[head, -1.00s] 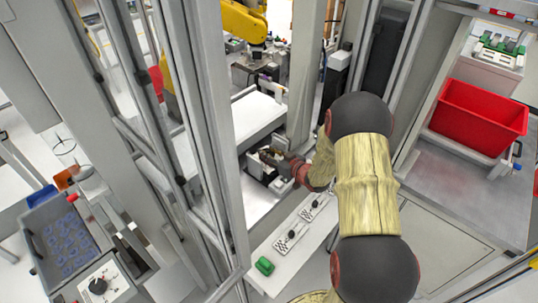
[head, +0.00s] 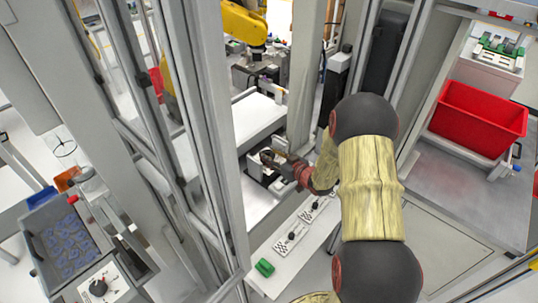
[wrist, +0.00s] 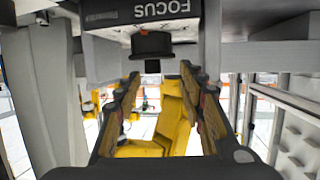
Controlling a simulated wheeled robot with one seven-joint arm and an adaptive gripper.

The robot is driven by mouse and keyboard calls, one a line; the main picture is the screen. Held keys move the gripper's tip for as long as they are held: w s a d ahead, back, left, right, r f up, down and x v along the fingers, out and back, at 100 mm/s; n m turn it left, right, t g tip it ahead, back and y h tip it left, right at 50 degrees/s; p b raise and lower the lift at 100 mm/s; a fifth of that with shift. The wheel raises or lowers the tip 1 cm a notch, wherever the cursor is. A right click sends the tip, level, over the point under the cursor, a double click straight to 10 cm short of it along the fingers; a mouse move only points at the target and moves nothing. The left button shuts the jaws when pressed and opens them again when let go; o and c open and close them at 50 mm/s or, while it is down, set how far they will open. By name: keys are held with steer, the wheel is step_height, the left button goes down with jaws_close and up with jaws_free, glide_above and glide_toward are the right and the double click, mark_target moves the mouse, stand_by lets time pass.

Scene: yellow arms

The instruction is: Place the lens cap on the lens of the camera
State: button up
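In the wrist view a grey-white block with upside-down "FOCUS" lettering (wrist: 165,10) spans the top. A short black cylinder (wrist: 151,44), possibly the camera's lens, hangs below the lettering, with a small dark square just under it. My gripper (wrist: 160,72) is open, its two fingers spread on either side and the space between them empty. The fingertips are close to the black cylinder; I cannot tell whether they touch anything. In the head view my gripper (head: 268,158) is over a small white-and-black fixture beside the white bench. I cannot pick out the lens cap with certainty.
Grey frame posts (head: 213,130) stand close left of my arm. A white strip (head: 292,245) with dark fittings and a green block (head: 264,267) lies below. A red bin (head: 479,117) is at the right, a yellow robot arm (head: 243,22) behind.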

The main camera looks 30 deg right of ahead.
steer(key=p+v, duration=0.1)
steer(key=v, duration=0.9)
step_height(320, 180, up, 16)
steer(key=s+a+m+g+h, duration=0.1)
steer(key=s+a+g+h, duration=0.1)
steer(key=a+g+h, duration=0.3)
steer(key=s+a+r+g, duration=0.1)
steer(key=s+a+r, duration=0.1)
steer(key=s+a, duration=0.3)
steer(key=s+a+r+g+y, duration=0.1)
steer(key=s+a, duration=0.4)
steer(key=s, duration=0.7)
steer(key=s+a+r+m+g+y, duration=0.1)
steer(key=s+a+r, duration=0.2)
steer(key=s+a, duration=0.2)
steer(key=s, duration=0.3)
steer(key=shift+a+r+g, duration=0.3)
steer(key=shift+g, duration=0.1)
steer(key=shift+s, duration=0.15)
steer(key=shift+f+b, duration=0.9)
steer(key=shift+f, duration=0.2)
